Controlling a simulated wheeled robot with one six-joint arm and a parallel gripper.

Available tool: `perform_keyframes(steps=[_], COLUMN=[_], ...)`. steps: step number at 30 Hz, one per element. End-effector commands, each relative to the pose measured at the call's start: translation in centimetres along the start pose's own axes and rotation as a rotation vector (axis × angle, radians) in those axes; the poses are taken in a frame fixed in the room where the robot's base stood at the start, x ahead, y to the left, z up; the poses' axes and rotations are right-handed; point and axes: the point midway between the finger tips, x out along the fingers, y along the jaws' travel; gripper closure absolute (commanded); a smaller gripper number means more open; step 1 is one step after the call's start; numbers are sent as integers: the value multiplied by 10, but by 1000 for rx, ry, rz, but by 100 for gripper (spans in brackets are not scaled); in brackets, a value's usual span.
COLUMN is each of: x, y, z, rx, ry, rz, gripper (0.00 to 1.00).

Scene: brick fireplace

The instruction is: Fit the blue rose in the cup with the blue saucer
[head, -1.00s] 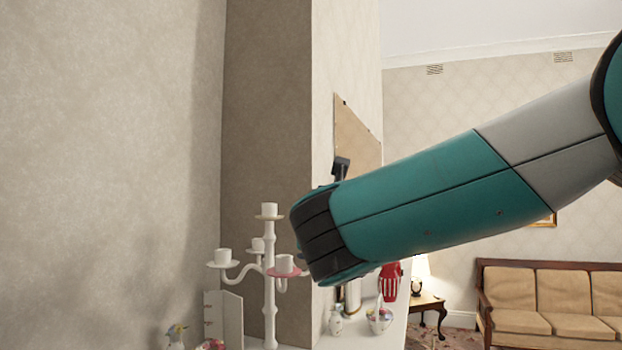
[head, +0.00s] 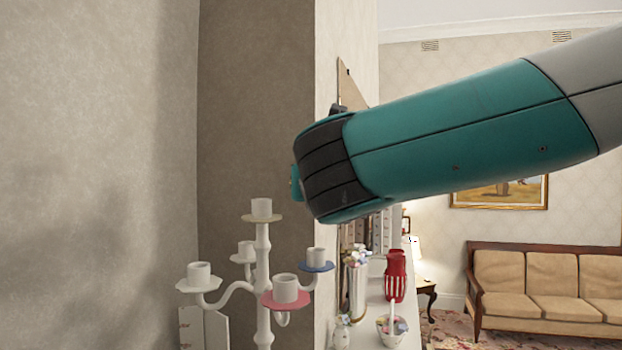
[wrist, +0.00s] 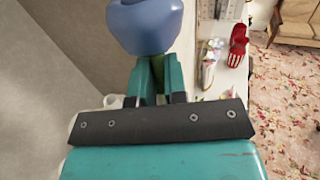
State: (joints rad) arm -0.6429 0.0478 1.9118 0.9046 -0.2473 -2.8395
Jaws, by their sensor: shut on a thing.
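The blue rose (wrist: 146,24) shows at the top of the wrist view, with a bit of green stem below it. My gripper (wrist: 152,82) is shut on that stem. A white candelabra (head: 263,245) carries several white cups on saucers in the head view. The cup (head: 317,256) with the blue saucer (head: 317,267) is on its right arm, below my wrist. The cup looks upright. In the head view my arm hides the rose and most of the gripper. A cup with a pink saucer (head: 286,300) is in front.
A wall corner rises behind the candelabra. To the right, a shelf holds a red striped vase (head: 396,277), a floral basket (head: 391,328) and a small jar (head: 341,333). A sofa (head: 540,290) stands far right. The air above the candelabra's left side is clear.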

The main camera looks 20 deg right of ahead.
Motion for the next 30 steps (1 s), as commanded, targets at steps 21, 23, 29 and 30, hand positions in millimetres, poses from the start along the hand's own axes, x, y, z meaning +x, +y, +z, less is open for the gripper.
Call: perform_keyframes(steps=[21,23,29,30], x=[-2,-2,-2,-2], y=[-9,-9,-7,-7], z=[-7,-12,-32,-36], rx=[0,0,-1,-1], ry=[1,0,0,1], rz=[-13,-13,-11,-11], gripper=[100,100,100,100])
